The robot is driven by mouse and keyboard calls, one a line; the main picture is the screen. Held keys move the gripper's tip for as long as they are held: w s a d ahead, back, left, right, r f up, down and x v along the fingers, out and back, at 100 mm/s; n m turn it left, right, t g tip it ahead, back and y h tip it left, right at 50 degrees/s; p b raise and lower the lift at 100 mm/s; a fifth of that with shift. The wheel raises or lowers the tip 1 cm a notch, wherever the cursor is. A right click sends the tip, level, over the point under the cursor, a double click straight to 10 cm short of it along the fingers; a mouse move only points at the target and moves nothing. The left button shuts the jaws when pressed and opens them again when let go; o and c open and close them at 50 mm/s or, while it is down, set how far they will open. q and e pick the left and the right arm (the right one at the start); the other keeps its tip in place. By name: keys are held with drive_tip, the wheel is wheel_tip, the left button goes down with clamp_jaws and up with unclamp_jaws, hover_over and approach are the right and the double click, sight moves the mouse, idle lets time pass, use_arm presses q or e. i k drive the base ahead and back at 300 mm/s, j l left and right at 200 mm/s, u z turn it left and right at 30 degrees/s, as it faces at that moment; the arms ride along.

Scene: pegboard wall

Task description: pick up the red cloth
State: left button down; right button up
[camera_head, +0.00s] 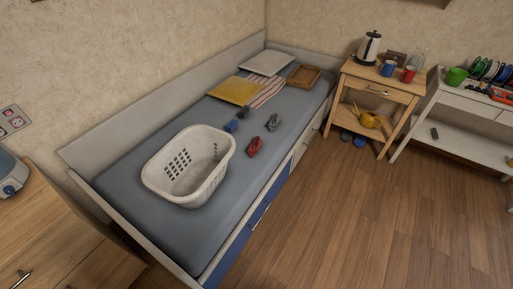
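A small crumpled red cloth (255,146) lies on the grey mattress of the bed (120,208), near its front edge. It is just right of a white laundry basket (188,196) and apart from it. A crumpled grey cloth (273,122) lies behind the red one, and a blue cloth (232,126) lies behind the basket's right side. Neither of my grippers is in view.
A yellow folded item (236,91), striped cloth (267,92), white item (266,62) and wooden tray (304,76) lie at the bed's far end. A wooden side table (375,83) stands right of the bed. The floor (345,215) in front is clear.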

sight(256, 143)
drive_tip(key=i+l+u, duration=0.1)
drive_tip(key=u, duration=0.3)
drive_tip(key=l+u, duration=0.1)
drive_tip(key=u, duration=0.25)
drive_tip(key=i+l+u, duration=0.1)
drive_tip(key=u, duration=0.3)
drive_tip(key=i+l+u, duration=0.25)
drive_tip(key=l, duration=0.65)
drive_tip(key=i+l+u, duration=0.2)
drive_tip(key=l, duration=0.7)
drive_tip(key=l+u, duration=0.25)
drive_tip(key=l, duration=0.7)
drive_tip(key=k, duration=0.05)
